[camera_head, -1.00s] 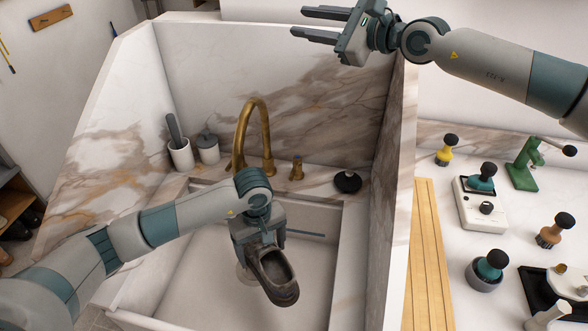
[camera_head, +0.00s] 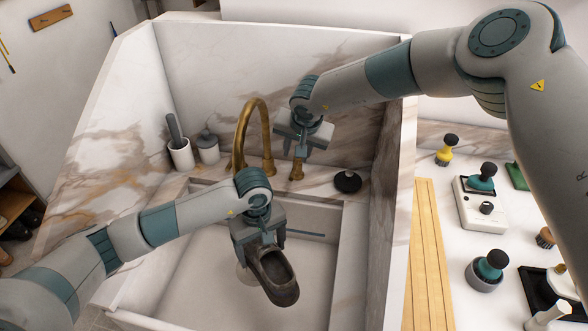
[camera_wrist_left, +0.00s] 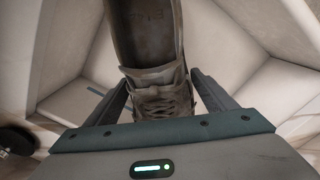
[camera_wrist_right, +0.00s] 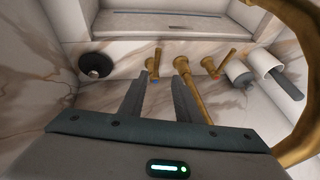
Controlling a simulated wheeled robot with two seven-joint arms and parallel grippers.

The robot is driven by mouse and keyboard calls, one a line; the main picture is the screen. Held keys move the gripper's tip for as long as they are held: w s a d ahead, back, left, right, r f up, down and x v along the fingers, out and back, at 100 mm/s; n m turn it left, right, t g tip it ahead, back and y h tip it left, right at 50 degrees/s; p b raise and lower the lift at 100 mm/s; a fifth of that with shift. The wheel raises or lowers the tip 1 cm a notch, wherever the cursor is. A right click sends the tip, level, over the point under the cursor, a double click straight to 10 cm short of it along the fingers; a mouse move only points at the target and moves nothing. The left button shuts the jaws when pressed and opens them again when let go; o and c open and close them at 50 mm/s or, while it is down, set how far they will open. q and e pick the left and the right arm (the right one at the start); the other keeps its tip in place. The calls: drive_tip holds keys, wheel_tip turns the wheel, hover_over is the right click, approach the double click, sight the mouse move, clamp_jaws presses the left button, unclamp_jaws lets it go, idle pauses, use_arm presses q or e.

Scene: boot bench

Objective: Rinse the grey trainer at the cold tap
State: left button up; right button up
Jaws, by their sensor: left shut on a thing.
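The grey trainer (camera_head: 278,278) hangs in my left gripper (camera_head: 258,236), toe end at the fingers, over the white sink basin (camera_head: 190,285). In the left wrist view the fingers close on both sides of the laced part of the trainer (camera_wrist_left: 162,98). The brass spout (camera_head: 248,118) stands behind it; no water shows. My right gripper (camera_head: 301,150) is open above the small brass cold tap handle (camera_head: 296,173). In the right wrist view this handle, marked blue (camera_wrist_right: 153,68), lies near the left fingertip, and the red-marked handle (camera_wrist_right: 219,66) is beyond the spout.
A white cup with a grey handle (camera_head: 180,153) and a lidded pot (camera_head: 207,147) stand left of the spout. The marble side wall (camera_head: 393,190) separates the basin from the brush counter.

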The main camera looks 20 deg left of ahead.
sight(294, 171)
drive_tip(key=shift+w+d+f, duration=0.1)
drive_tip(key=shift+d, duration=0.1)
drive_tip(key=shift+f, duration=0.1)
drive_tip(key=shift+x, duration=5.9)
clamp_jaws()
